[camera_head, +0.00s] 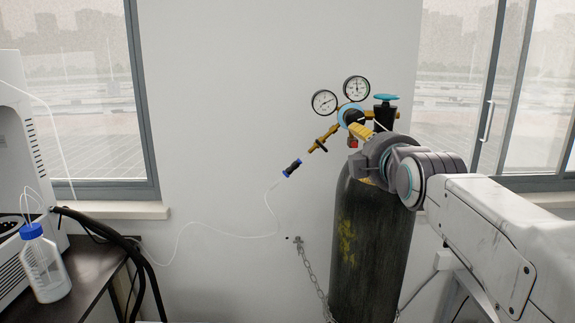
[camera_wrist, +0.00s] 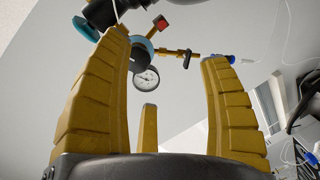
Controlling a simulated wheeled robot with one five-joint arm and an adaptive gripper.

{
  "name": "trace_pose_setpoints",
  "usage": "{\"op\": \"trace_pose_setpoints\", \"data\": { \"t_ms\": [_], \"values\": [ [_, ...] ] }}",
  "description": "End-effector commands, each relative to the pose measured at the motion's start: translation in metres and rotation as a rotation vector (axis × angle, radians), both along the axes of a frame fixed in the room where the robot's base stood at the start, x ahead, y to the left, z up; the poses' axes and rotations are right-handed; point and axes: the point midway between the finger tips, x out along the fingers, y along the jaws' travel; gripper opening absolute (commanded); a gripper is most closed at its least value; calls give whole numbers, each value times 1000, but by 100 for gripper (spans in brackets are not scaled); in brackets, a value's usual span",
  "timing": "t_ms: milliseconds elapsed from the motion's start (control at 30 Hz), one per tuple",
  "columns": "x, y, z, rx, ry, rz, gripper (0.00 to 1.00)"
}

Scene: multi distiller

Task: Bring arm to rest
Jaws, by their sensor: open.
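My arm reaches in from the right of the head view, and my gripper (camera_head: 362,133) is at the top of a dark gas cylinder (camera_head: 365,250), close to its regulator. In the wrist view my gripper (camera_wrist: 168,95) has its yellow fingers spread apart, with nothing between them. The regulator has two round gauges (camera_head: 324,102), a brass outlet and a teal-topped valve (camera_head: 386,98). Beyond the fingers, the wrist view shows a gauge (camera_wrist: 146,78) and the brass fitting (camera_wrist: 180,52). Part of the regulator is hidden behind my gripper in the head view.
A chain (camera_head: 312,270) runs from the wall to the cylinder. A thin white tube hangs from a blue-and-black connector (camera_head: 292,168) and runs left. A dark bench (camera_head: 85,275) holds a blue-capped bottle (camera_head: 43,265) beside a white machine (camera_head: 15,160).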

Motion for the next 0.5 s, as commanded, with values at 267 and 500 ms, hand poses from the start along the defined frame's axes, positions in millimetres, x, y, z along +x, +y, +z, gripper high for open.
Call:
{"op": "trace_pose_setpoints", "data": {
  "t_ms": [267, 500],
  "values": [
    [-39, 0, -139, 579, 447, -228, 70],
    [-151, 1, -250, 902, 829, -623, 70]
  ]
}}
